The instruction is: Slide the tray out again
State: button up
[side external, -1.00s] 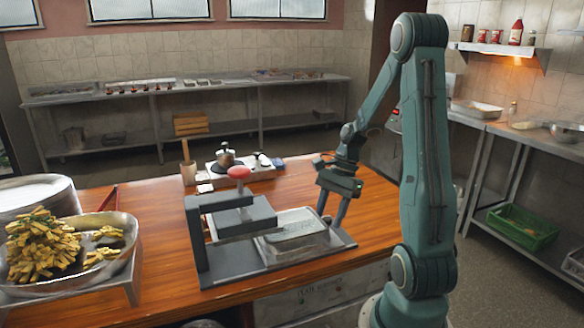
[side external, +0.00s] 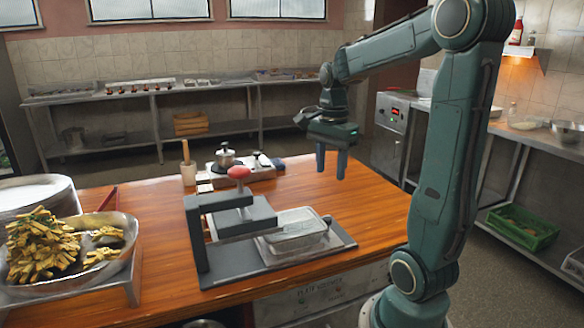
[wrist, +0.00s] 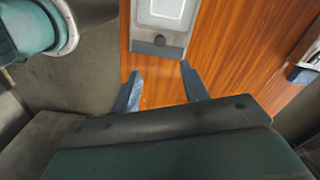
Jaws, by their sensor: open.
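The tray (side external: 296,238) is a pale metal, shallow rectangular tray on the dark base plate of the press (side external: 196,246). Its left end lies close to the raised press plate under the red knob (side external: 239,172), and its right part sticks out in the open. A small dark knob is on its right end (side external: 327,219). In the wrist view the tray (wrist: 165,10) and its round dark knob (wrist: 160,41) are at the top. My gripper (side external: 332,174) is open and empty, raised above and to the right of the tray. Its fingers (wrist: 163,88) show apart in the wrist view.
A pan of fries (side external: 75,245) stands on the counter at left. A small pot (side external: 226,158) and a wooden-handled tool in a cup (side external: 188,170) are behind the press. The wooden counter (side external: 375,200) is clear to the right of the press.

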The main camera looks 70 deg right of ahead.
aim_at(327, 219)
jog(key=shift+a+r, duration=0.1)
jog(key=shift+r, duration=0.05)
notch_tip(327, 219, down, 14)
jog(key=shift+r, duration=0.1)
dwell(0.8)
grip_shut()
